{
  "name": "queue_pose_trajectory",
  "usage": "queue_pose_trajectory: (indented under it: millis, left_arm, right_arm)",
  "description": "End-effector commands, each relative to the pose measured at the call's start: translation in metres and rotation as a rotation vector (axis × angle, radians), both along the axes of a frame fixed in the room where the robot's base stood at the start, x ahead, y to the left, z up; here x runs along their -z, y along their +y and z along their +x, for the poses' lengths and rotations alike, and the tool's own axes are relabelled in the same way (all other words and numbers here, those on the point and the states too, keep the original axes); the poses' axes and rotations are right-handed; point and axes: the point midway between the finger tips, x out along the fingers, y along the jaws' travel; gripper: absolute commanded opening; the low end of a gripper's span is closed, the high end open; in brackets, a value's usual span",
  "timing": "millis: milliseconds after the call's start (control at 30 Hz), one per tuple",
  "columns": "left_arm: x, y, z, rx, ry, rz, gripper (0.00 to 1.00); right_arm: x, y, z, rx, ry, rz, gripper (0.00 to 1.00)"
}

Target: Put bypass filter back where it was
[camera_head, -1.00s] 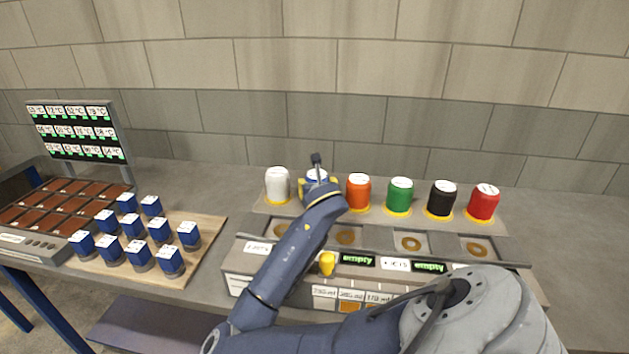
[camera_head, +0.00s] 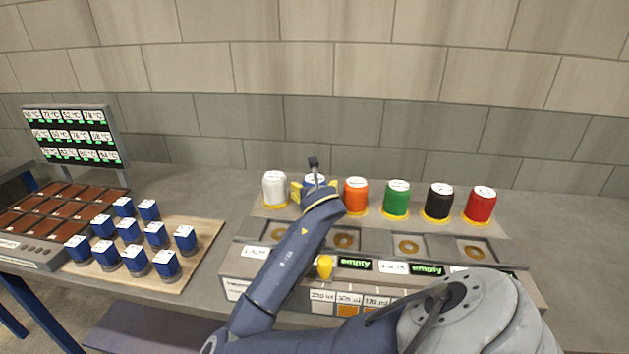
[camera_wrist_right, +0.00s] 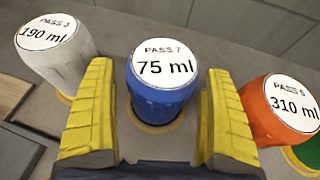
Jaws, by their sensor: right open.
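Bypass filters stand in a row along the back of the bench. The blue filter (camera_wrist_right: 163,95), labelled "PASS 7, 75 ml", stands upright in its yellow ring. The white filter (camera_wrist_right: 55,50), "PASS 3, 190 ml", stands to its left. The orange filter (camera_wrist_right: 283,108), labelled 310 ml, stands to its right. My right gripper (camera_wrist_right: 158,72) is open, with one yellow finger on each side of the blue filter. In the head view my right gripper (camera_head: 314,188) partly hides the blue filter. My left gripper is not in view.
Green (camera_head: 397,199), black (camera_head: 438,201) and red (camera_head: 480,204) filters stand further right. In front is a grey unit (camera_head: 250,268) with ringed sockets and displays reading "empty". Blue-sided blocks stand on a wooden board (camera_head: 205,250) at left, beside a brown-celled tray and a temperature display (camera_head: 72,137).

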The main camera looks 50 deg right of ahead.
Motion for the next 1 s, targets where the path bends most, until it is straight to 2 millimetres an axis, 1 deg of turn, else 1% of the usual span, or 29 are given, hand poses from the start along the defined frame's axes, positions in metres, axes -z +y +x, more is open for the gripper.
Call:
queue_pose_trajectory:
  millis: [33,200,433,633,1000]
  left_arm:
    - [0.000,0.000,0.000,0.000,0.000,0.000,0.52]
    - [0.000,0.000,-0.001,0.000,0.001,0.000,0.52]
    - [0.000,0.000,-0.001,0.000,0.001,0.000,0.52]
    - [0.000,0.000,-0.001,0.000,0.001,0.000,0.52]
    - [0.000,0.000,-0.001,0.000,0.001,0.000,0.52]
  right_arm:
    - [-0.002,0.005,-0.006,0.001,0.003,-0.003,0.85]
    - [-0.011,0.021,-0.023,0.002,0.003,-0.003,0.85]
    - [-0.022,0.038,-0.040,0.002,0.002,-0.002,0.85]
    - [-0.026,0.045,-0.046,0.001,0.002,0.000,0.85]
    - [-0.026,0.046,-0.047,0.001,0.002,0.000,0.85]
